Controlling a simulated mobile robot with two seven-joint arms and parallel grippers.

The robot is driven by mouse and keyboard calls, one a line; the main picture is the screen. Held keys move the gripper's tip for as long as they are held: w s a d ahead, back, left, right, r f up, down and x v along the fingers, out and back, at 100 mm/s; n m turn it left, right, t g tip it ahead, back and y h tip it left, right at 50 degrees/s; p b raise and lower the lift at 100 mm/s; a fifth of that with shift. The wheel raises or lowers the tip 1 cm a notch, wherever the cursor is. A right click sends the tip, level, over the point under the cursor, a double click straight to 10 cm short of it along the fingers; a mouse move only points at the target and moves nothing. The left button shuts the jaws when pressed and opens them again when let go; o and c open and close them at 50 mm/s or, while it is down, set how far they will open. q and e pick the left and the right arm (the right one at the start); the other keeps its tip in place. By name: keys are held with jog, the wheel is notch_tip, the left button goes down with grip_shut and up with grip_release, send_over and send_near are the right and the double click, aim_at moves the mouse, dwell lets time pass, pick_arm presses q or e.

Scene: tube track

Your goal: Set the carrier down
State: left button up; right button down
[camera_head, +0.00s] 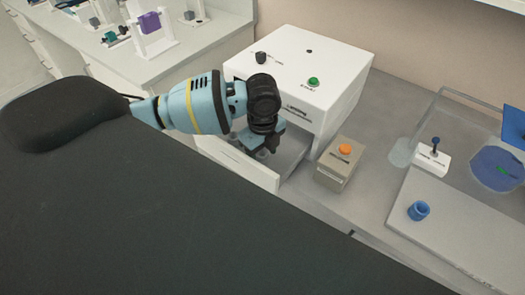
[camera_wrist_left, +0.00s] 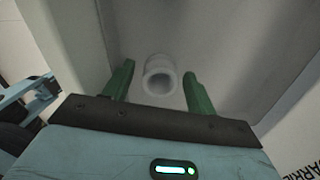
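My left gripper (camera_head: 264,153) is low at the open drawer (camera_head: 240,163) of a white box. In the left wrist view its two green fingers (camera_wrist_left: 158,90) are spread apart. A pale, hollow, round piece (camera_wrist_left: 160,76), which looks like the carrier, stands between and slightly beyond the fingertips. Gaps show on both sides of it, so the fingers do not grip it. It appears to be on the drawer's grey floor (camera_wrist_left: 225,60). In the head view the gripper hides it. My right gripper is in neither view.
The white box (camera_head: 300,80) has a black knob and a green button. A grey box (camera_head: 339,166) with an orange button is close to its right. A blue ring-shaped piece (camera_head: 419,210) sits on a pale plate (camera_head: 460,235) farther right. A small blue-knobbed stand (camera_head: 432,159) is behind.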

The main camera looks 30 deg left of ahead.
pick_arm(q)
notch_tip(320, 180, up, 12)
jog(key=shift+r, duration=0.25)
dwell(0.6)
